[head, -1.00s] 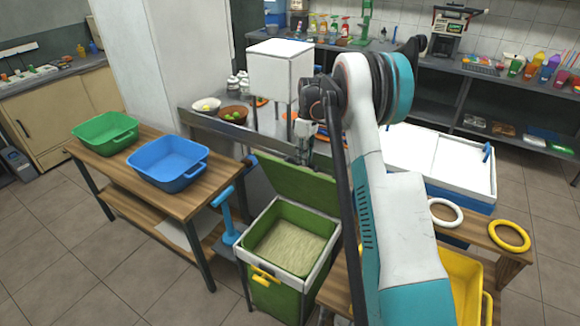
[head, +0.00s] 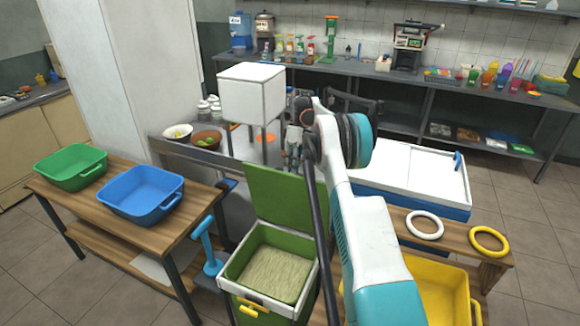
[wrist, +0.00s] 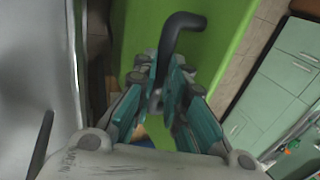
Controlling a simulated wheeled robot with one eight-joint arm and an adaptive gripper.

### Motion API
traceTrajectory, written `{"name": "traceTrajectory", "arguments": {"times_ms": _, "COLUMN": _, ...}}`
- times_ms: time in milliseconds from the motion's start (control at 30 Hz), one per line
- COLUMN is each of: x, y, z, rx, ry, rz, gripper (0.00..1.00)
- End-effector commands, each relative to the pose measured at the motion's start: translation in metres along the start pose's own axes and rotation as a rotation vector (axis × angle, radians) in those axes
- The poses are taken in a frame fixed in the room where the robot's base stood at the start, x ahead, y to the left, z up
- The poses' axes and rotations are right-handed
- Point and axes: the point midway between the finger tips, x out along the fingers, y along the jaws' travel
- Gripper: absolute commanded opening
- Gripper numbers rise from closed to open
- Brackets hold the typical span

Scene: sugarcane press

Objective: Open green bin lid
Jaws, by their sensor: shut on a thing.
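The green bin (head: 262,311) stands in the middle of the head view, with a pale rim and a yellow front handle. Its green lid (head: 283,203) is raised at the back, and the bin's mouth shows pale fibrous stuff (head: 272,273) inside. In the wrist view the lid (wrist: 215,45) is a bright green panel with a bent black handle (wrist: 183,22). My gripper (wrist: 160,85) is shut on this handle, its teal fingers on either side. In the head view my gripper (head: 293,145) is behind the lid's top edge, partly hidden by my arm.
A wooden table with a green tub (head: 70,168) and a blue tub (head: 141,190) stands at left. A metal counter with a white box (head: 252,93) is behind the bin. A yellow bin (head: 436,292) and rings (head: 490,240) are at right. Floor is free at front left.

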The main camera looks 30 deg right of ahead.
Motion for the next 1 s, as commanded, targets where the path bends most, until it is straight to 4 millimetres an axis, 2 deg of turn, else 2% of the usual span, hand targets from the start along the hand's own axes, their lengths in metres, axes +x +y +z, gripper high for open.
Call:
{"name": "traceTrajectory", "arguments": {"times_ms": 33, "x": 0.016, "y": 0.014, "z": 0.007, "rx": 0.009, "ry": -0.004, "rz": 0.019, "gripper": 0.00}}
{"name": "traceTrajectory", "arguments": {"times_ms": 267, "x": 0.015, "y": 0.014, "z": 0.007, "rx": 0.010, "ry": -0.004, "rz": 0.019, "gripper": 0.00}}
{"name": "traceTrajectory", "arguments": {"times_ms": 300, "x": 0.015, "y": 0.014, "z": 0.007, "rx": 0.010, "ry": -0.003, "rz": 0.018, "gripper": 0.21}}
{"name": "traceTrajectory", "arguments": {"times_ms": 367, "x": 0.015, "y": 0.013, "z": 0.006, "rx": 0.009, "ry": -0.003, "rz": 0.017, "gripper": 0.34}}
{"name": "traceTrajectory", "arguments": {"times_ms": 867, "x": 0.009, "y": 0.008, "z": 0.003, "rx": 0.005, "ry": -0.004, "rz": 0.012, "gripper": 0.35}}
{"name": "traceTrajectory", "arguments": {"times_ms": 1000, "x": -0.003, "y": 0.008, "z": 0.003, "rx": 0.006, "ry": -0.004, "rz": 0.011, "gripper": 0.35}}
